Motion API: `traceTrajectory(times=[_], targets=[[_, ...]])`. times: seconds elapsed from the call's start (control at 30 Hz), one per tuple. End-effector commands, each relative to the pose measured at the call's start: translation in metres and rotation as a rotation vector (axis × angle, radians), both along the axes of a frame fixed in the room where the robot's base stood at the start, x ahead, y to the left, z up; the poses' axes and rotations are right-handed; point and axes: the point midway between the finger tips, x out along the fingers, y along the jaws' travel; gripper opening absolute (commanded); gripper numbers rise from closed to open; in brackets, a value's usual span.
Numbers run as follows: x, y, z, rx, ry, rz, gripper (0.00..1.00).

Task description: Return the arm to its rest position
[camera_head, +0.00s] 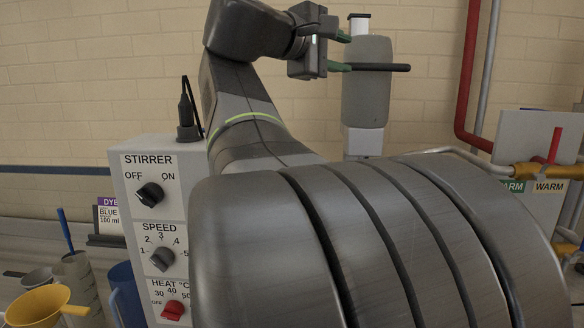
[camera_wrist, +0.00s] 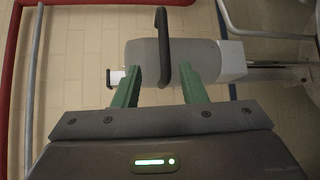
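My arm is raised and bent. It fills much of the body camera view, with its wrist at the top middle. My gripper (camera_head: 347,53) has green fingers held apart, with a gap between them. In the wrist view my gripper (camera_wrist: 160,58) also shows its two green fingers spread, with no object clamped. A black bar-shaped handle (camera_head: 385,67) lies at the fingertips in front of a grey cylinder (camera_head: 366,95). In the wrist view the handle (camera_wrist: 162,45) shows in the gap between the fingers, without visible contact. Its depth relative to the fingertips is unclear.
A control box (camera_head: 127,215) with stirrer, speed and heat knobs stands left of my arm. A yellow funnel (camera_head: 38,303) and a blue vessel (camera_head: 126,290) are at the lower left. A red pipe (camera_head: 467,70) and a WARM label (camera_head: 549,187) are at the right.

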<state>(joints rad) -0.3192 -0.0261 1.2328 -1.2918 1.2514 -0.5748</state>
Motion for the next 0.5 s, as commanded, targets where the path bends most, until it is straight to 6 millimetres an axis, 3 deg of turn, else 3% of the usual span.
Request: traceTrajectory(times=[0.5], targets=[[0.049, -0.057, -0.01, 0.002, 0.006, -0.005, 0.38]])
